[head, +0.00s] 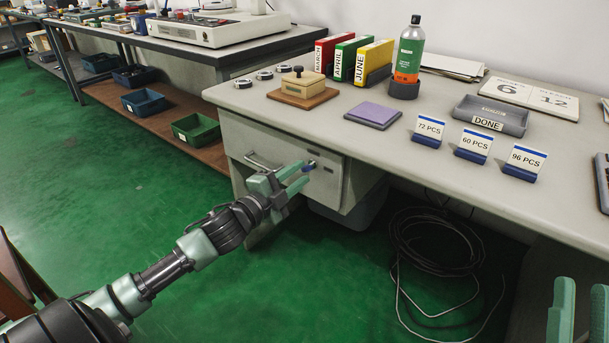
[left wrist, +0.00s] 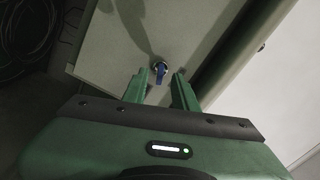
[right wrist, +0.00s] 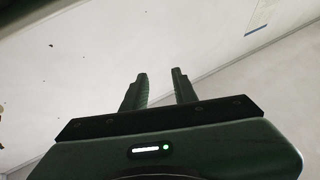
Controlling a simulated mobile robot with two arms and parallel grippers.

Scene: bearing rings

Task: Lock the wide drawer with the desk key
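The wide drawer (head: 272,150) is under the left part of the desk, and its front looks shut. The desk key (head: 309,166) has a blue head and sits in the lock at the right of the drawer front. In the left wrist view the key (left wrist: 161,68) shows between and just beyond the fingertips. My left gripper (head: 302,174) is open in front of the key, with a gap on each side of it. I cannot tell whether the fingers overlap the key in depth. My right gripper (head: 582,290) is open and empty, low at the right; it also shows in the right wrist view (right wrist: 160,75).
The drawer's bar handle (head: 262,162) is left of the lock. The desk top (head: 340,112) carries binders, a bottle (head: 408,55), a purple pad (head: 374,114), a grey tray (head: 490,115) and count cards. Coiled cable (head: 435,240) lies on the green floor under the desk.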

